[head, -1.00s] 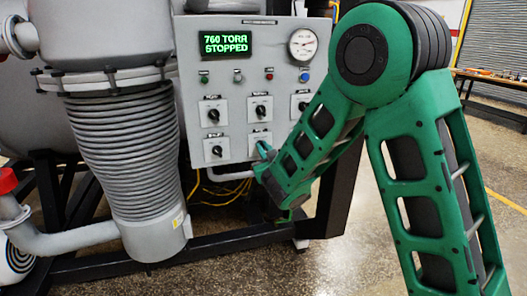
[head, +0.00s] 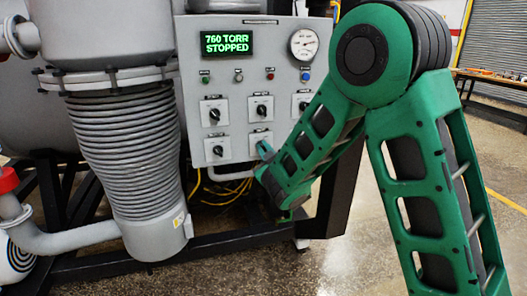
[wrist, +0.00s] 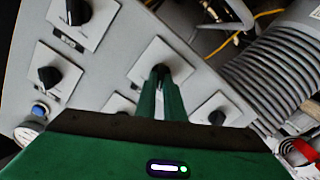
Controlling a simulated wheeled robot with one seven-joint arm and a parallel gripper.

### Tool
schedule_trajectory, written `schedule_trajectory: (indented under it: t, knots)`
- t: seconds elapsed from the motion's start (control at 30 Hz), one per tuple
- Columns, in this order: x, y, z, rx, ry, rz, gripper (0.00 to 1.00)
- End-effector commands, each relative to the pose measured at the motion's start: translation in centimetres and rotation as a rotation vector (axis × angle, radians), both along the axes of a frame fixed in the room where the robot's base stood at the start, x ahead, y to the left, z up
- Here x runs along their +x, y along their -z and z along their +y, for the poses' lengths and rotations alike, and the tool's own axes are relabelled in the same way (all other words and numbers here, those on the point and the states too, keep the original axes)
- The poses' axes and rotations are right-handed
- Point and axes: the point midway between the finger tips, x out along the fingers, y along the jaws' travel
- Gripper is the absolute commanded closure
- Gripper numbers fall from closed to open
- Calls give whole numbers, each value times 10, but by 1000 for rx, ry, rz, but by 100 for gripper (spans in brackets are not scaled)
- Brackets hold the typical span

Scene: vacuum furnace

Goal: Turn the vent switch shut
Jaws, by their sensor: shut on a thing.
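A grey control panel (head: 235,165) carries several black rotary switches on white plates. My gripper (wrist: 160,82) is shut on the black knob of the lower middle switch (wrist: 158,70), with its fingers on either side of the knob. In the head view that switch (head: 260,141) shows just above my gripper (head: 263,150), whose tips are partly hidden by my wrist. The label wording is too small to read, so I cannot tell from print which switch is the vent. The fingers hide much of the knob's pointer.
A green display (head: 227,43) reads 760 TORR STOPPED. A round gauge (head: 303,43) and several small buttons sit above the switches. Neighbouring switches (wrist: 50,76) stand close around my gripper. A ribbed bellows (head: 130,150) and yellow cables (head: 232,187) lie left of and below the panel.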

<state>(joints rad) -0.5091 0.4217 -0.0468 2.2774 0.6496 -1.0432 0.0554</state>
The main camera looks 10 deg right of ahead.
Motion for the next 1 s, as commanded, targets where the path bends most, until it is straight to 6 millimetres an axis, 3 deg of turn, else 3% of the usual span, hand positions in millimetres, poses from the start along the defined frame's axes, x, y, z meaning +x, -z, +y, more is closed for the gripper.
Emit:
schedule_trajectory:
  t: [0.07, 0.1, 0.17, 0.57, 1.0]
  knots:
    - [0, 4, -5, -7, 8, 9, 100]
    - [0, 4, -5, -7, 8, 9, 82]
    - [0, 4, -4, -5, 7, 8, 73]
    - [-6, 2, -2, -2, 1, 4, 73]
    - [-65, 3, -11, -6, 0, 7, 73]
